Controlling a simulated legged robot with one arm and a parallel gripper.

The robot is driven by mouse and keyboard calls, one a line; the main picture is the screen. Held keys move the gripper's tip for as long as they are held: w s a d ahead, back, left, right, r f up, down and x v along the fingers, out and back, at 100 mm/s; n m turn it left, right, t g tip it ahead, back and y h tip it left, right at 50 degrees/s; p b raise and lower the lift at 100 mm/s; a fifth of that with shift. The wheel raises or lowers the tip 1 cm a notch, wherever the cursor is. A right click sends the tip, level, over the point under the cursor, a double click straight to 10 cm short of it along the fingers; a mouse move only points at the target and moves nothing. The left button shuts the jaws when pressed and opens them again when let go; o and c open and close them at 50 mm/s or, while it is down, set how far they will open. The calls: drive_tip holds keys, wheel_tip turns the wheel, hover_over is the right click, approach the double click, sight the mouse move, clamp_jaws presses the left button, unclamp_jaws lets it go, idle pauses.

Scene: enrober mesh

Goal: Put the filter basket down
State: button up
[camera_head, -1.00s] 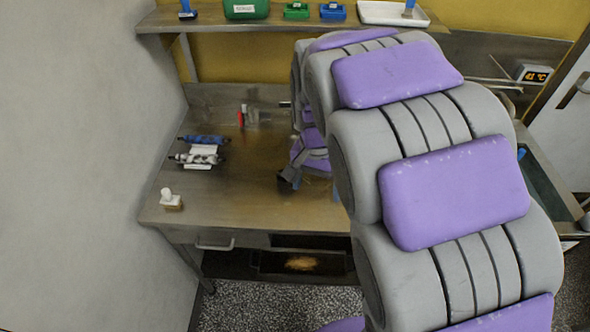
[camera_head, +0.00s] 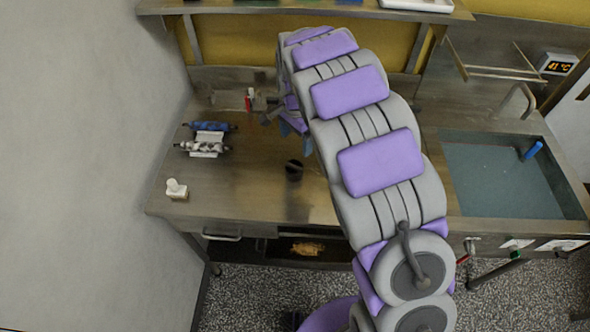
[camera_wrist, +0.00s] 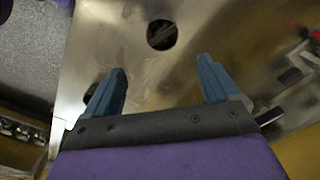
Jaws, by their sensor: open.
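A small dark round cup, which looks like the filter basket (camera_head: 293,170), stands on the bare steel counter (camera_head: 245,180). In the wrist view the basket (camera_wrist: 161,34) shows from above as a dark circle, beyond the fingertips and between their lines. My gripper (camera_wrist: 162,70) is open, its two blue fingers wide apart with nothing between them. In the head view my gripper (camera_head: 295,127) is behind the basket, apart from it and partly hidden by my arm.
Blue and white roller-like tools (camera_head: 206,140) lie at the counter's left. A white-topped stamp-like object (camera_head: 176,188) stands near the front left corner. A red bottle (camera_head: 249,100) stands at the back. A sink (camera_head: 500,180) is at the right. Counter around the basket is clear.

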sight(294, 165)
drive_tip(key=f+b, duration=0.1)
drive_tip(key=f, duration=0.4)
drive_tip(key=f+b, duration=0.1)
drive_tip(key=f, duration=0.4)
drive_tip(key=f+b, duration=0.1)
drive_tip(key=f, duration=0.4)
drive_tip(key=shift+w+a+f, duration=0.1)
drive_tip(key=shift+a+f, duration=0.15)
drive_tip(key=shift+a, duration=0.1)
drive_tip(key=shift+c, duration=0.4)
drive_tip(key=c, duration=1.3)
drive_tip(key=shift+o, duration=0.2)
drive_tip(key=shift+r, duration=0.1)
